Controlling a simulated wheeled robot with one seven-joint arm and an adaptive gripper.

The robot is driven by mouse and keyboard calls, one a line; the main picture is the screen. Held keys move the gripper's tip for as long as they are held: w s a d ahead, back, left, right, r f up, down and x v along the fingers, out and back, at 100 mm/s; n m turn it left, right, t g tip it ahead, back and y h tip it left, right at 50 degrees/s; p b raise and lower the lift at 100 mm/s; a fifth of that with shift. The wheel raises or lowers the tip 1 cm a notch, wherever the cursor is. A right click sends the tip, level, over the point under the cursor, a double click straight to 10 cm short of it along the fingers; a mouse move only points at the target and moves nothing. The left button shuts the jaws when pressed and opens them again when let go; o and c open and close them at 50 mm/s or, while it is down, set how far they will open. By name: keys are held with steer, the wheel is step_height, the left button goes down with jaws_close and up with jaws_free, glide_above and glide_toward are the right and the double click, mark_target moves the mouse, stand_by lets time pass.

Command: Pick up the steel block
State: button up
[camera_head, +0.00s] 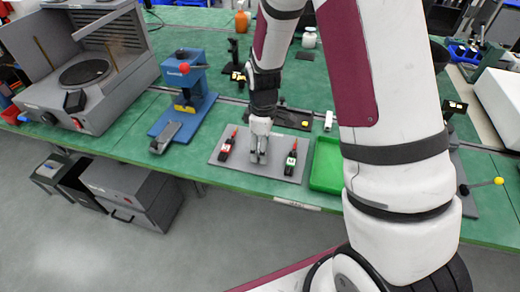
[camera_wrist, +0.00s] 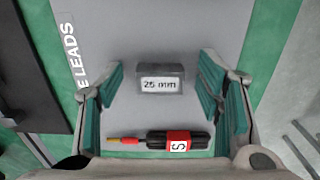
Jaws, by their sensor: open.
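The steel block (camera_wrist: 161,78) is a small grey block with a white "25 mm" label. In the wrist view it lies on the grey mat (camera_wrist: 190,30), between and ahead of my two fingers and apart from both. My gripper (camera_head: 258,158) is open and empty, pointing down over the middle of the mat (camera_head: 270,170) in the head view. There I cannot make out the block, which seems hidden by my gripper. In the wrist view, a black-and-red probe (camera_wrist: 165,140) with an "S" label lies just below the block.
A green tray (camera_head: 327,165) stands to the right. A blue press (camera_head: 185,85) and a grey machine (camera_head: 85,75) stand to the left.

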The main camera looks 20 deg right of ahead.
steer(key=shift+c, duration=0.2)
steer(key=c, duration=1.3)
steer(key=shift+r, duration=0.1)
